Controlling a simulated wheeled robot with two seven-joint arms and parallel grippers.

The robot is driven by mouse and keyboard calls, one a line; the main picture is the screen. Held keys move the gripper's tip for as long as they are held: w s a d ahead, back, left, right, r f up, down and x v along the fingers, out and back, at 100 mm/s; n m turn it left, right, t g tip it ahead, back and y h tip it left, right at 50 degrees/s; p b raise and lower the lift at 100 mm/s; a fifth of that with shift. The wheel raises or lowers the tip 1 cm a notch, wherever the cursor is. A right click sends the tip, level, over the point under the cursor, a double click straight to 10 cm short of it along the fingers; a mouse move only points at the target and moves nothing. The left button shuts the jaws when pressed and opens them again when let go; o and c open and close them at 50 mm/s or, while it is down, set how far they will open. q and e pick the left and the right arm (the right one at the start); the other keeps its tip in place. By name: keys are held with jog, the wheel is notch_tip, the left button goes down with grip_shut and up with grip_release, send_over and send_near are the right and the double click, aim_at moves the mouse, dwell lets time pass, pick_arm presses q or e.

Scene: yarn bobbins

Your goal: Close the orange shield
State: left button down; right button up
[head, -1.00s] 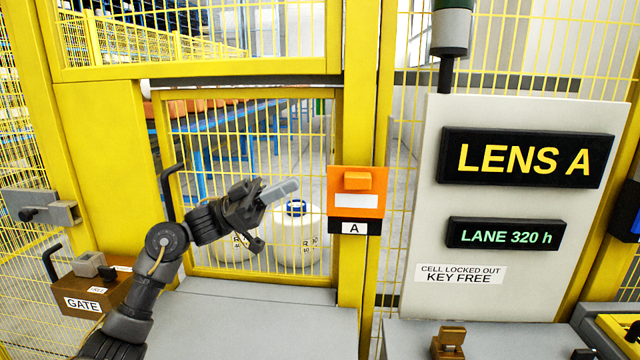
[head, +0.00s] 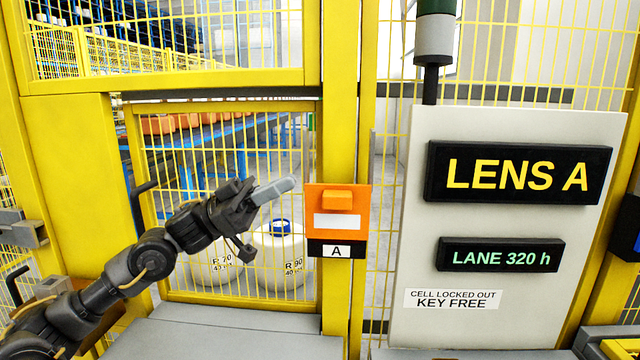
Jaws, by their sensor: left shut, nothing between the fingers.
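The orange shield (head: 337,204) is mounted on a yellow post near the middle of the head view. It has a raised orange block near its top, a white strip, and a black label reading A below. My left gripper (head: 280,188) is in front of the mesh gate, just left of the shield. Its grey fingers are shut with nothing between them and point right toward the shield. A gap shows between the fingertips and the shield's left edge in the picture. My right gripper is not in view.
A grey panel (head: 420,250) with lit signs stands right of the post. A grey ledge (head: 230,335) runs along the bottom.

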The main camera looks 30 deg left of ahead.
aim_at(319, 192)
pick_arm(q)
jog(key=p+x, duration=0.3)
jog(key=x, duration=0.4)
jog(key=f, duration=0.4)
jog(key=shift+w, duration=0.35)
jog(key=shift+f, duration=0.1)
notch_tip(319, 192, down, 2)
jog(key=shift+f+b, duration=0.1)
jog(key=shift+b, duration=0.3)
jog(key=shift+f, duration=0.2)
jog(key=shift+r, duration=0.15)
